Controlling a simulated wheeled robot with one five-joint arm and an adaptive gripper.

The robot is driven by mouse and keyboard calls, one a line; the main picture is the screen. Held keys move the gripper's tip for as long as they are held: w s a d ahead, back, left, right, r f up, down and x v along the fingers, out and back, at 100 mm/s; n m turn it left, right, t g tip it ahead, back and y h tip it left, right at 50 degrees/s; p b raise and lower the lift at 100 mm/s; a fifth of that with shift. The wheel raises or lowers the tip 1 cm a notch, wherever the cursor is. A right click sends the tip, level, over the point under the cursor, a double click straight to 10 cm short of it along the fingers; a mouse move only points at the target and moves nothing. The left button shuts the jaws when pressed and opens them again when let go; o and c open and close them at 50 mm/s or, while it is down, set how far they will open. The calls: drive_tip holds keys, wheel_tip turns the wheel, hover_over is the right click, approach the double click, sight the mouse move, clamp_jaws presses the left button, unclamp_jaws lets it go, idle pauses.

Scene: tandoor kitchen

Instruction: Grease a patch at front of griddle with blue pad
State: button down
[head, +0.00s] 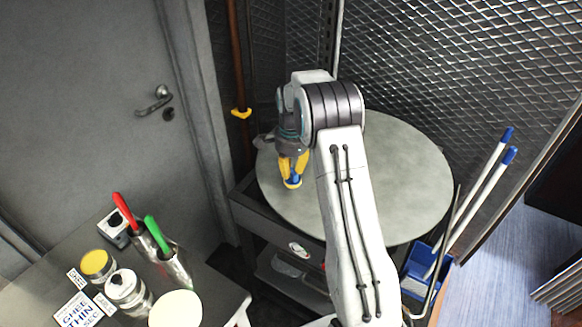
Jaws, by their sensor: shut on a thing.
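The griddle (405,160) is a large round grey plate on a dark stand, right of centre in the head view. My gripper (292,178) has yellow fingers pointing down over the left part of the griddle. It is shut on the blue pad (292,182), of which only a small blue part shows between and below the fingers. I cannot tell whether the pad touches the griddle surface. My arm crosses in front and hides the middle of the griddle.
A counter (215,287) at the lower left holds a yellow-topped tin (97,264), a jar (126,288), and a metal holder with red (124,208) and green (153,233) handled tools. A blue bin (420,262) and blue-tipped white poles (480,200) stand right of the griddle. Mesh walls stand behind.

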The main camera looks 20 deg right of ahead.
drive_tip(key=shift+f+b, duration=0.7)
drive_tip(key=shift+f, duration=0.3)
idle(0.8)
drive_tip(key=shift+s+d+r+b, duration=0.1)
drive_tip(key=shift+s+d+b, duration=0.4)
drive_tip(key=shift+s, duration=0.35)
drive_tip(key=shift+s+d+b, duration=0.4)
drive_tip(key=shift+s+d, duration=0.2)
drive_tip(key=shift+s, duration=0.25)
drive_tip(key=shift+s+d+b, duration=0.45)
drive_tip(key=shift+s+d, duration=0.1)
drive_tip(key=shift+s, duration=0.3)
drive_tip(key=shift+s+d+b, duration=0.45)
drive_tip(key=shift+s+d, duration=0.1)
drive_tip(key=shift+s, duration=0.3)
